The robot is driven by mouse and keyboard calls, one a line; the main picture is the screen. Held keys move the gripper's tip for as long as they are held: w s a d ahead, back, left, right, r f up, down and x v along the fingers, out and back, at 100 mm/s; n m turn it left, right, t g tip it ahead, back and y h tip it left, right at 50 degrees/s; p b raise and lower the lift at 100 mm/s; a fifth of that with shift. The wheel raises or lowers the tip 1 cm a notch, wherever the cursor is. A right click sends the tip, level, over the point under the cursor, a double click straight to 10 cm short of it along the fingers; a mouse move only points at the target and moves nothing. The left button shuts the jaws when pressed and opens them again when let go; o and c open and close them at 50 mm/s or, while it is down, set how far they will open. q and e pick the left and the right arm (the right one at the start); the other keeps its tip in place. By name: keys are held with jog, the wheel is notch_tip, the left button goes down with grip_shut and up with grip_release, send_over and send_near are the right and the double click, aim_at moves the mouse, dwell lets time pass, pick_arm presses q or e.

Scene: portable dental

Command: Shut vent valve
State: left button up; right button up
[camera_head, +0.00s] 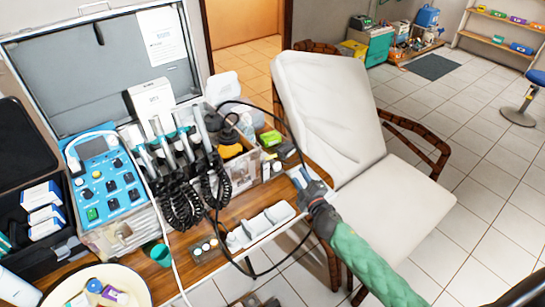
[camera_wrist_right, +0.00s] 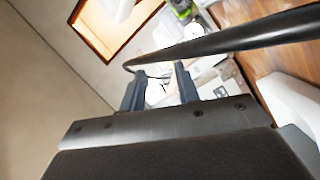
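My right gripper (camera_head: 303,180), at the end of a green-sleeved arm, is over the right edge of the wooden table (camera_head: 238,207), beside the white chair. In the right wrist view its two dark fingers (camera_wrist_right: 160,88) stand apart with nothing clearly held between them. A black hose (camera_wrist_right: 235,38) crosses close in front of the fingertips; in the head view a thin black hose (camera_head: 287,119) loops past the gripper. A clear box with a yellow-orange part (camera_head: 231,151) stands left of the gripper. I cannot make out which part is the vent valve. My left gripper is not in view.
A blue control box (camera_head: 103,178) and several handpieces with coiled black cords (camera_head: 182,205) fill the table's left side. A white holder (camera_head: 264,220) lies near the front edge. The white chair (camera_head: 345,130) stands close on the right. Open tiled floor lies beyond it.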

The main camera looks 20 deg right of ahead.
aim_at(274, 155)
jog(key=w+n+g+y, duration=0.1)
jog(key=w+n+y, duration=0.1)
jog(key=n, duration=0.1)
jog(key=w+a+n+g+y, duration=0.1)
jog(key=w+n+y, duration=0.2)
jog(key=n, duration=0.1)
jog(key=w+a+r+n+g+y, duration=0.1)
jog(key=w+n+y, duration=0.1)
jog(key=n+y, duration=0.1)
jog(key=shift+w+a+n, duration=0.15)
jog(key=shift+n, duration=0.55)
jog(key=p+x, duration=0.1)
jog(key=x, duration=0.3)
jog(key=shift+w+a+p, duration=0.2)
jog(key=shift+w+p, duration=0.05)
jog(key=shift+p, duration=0.1)
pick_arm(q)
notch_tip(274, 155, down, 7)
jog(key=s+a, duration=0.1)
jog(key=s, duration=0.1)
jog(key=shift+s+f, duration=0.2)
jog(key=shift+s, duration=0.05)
pick_arm(e)
jog(key=shift+x, duration=0.95)
jog(key=shift+f, duration=0.1)
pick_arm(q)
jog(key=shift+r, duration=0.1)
pick_arm(e)
grip_shut()
